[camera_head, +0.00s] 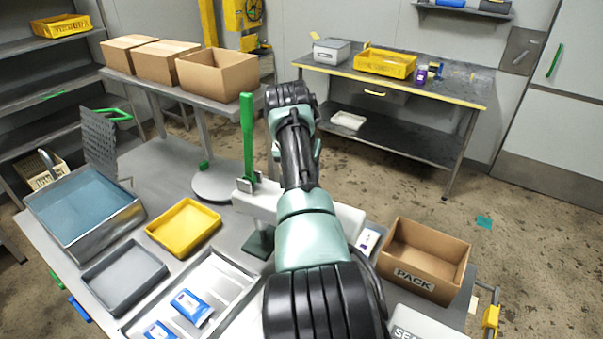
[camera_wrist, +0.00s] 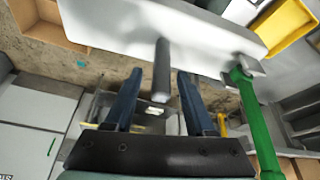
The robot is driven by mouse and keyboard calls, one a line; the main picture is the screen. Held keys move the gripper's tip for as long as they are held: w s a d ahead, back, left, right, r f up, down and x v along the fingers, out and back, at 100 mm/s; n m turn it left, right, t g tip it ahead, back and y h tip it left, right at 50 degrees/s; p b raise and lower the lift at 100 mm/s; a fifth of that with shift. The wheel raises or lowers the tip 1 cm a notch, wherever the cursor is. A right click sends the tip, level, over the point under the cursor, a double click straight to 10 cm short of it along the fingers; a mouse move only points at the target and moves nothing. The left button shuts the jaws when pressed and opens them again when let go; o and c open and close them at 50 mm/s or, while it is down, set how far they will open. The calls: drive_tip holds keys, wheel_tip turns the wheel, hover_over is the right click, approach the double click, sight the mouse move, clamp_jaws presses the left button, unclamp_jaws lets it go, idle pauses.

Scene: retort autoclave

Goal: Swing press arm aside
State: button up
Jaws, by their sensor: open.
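The press arm is a pale grey beam (camera_head: 262,203) with an upright green handle (camera_head: 247,135) at its left end, partly hidden behind my arm. In the wrist view the beam (camera_wrist: 150,30) crosses the top, and the green handle (camera_wrist: 258,125) stands to the right of my fingers. A dark grey round peg (camera_wrist: 161,70) projects from the beam. My gripper (camera_wrist: 159,82) is open, with the peg showing between its two fingertips. The fingers look clear of the peg on both sides; the depth is hard to judge. My gripper is hidden in the head view.
A yellow tray (camera_head: 184,227), a grey tray (camera_head: 124,276) and a water-filled metal basin (camera_head: 84,209) stand left on the table. A metal tray (camera_head: 238,287) holds blue-white pouches (camera_head: 191,307). An open cardboard box (camera_head: 425,262) marked PACK stands right.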

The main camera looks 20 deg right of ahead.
drive_tip(key=b+v, duration=0.4)
drive_tip(key=v, duration=0.9)
drive_tip(key=shift+w, duration=0.1)
